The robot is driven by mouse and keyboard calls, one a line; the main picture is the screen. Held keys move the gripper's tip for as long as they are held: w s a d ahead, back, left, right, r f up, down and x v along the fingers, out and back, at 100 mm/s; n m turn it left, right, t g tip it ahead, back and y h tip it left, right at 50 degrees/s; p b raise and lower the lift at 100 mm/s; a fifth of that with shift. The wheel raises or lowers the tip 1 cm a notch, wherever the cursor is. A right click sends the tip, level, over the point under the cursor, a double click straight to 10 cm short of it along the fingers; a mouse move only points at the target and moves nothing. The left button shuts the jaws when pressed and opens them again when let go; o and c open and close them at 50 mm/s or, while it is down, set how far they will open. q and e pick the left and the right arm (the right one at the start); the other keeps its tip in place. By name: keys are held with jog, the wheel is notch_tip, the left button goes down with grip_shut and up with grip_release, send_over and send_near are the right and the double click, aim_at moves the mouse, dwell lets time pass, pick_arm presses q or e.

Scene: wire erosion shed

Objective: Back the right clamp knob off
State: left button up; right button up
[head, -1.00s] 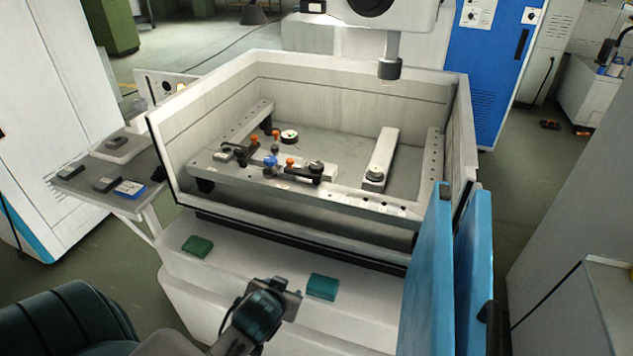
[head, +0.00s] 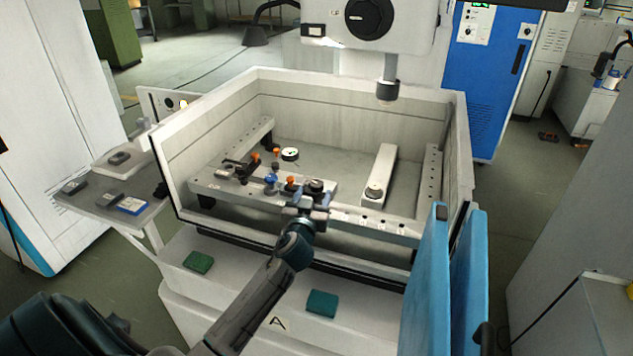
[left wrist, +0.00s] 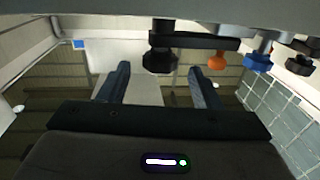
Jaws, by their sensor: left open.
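The right clamp is a dark bar on the front rail of the work frame, with a black knob (head: 316,185) at its right end and an orange knob (head: 291,182) beside it. In the left wrist view, which looks upside down, the black knob (left wrist: 160,60) appears between my two fingers, near their tips, with the orange knob (left wrist: 217,62) to its right. My left gripper (head: 311,198) is open and empty, just in front of the black knob. I cannot tell whether a finger touches it. My right gripper is not in view.
Blue door panels (head: 425,280) stand at the right. The rail right of the clamp is clear.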

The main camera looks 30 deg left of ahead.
aim_at(315, 191)
pick_arm(q)
jog(key=shift+p+x, duration=0.6)
jog(key=shift+x, duration=1.85)
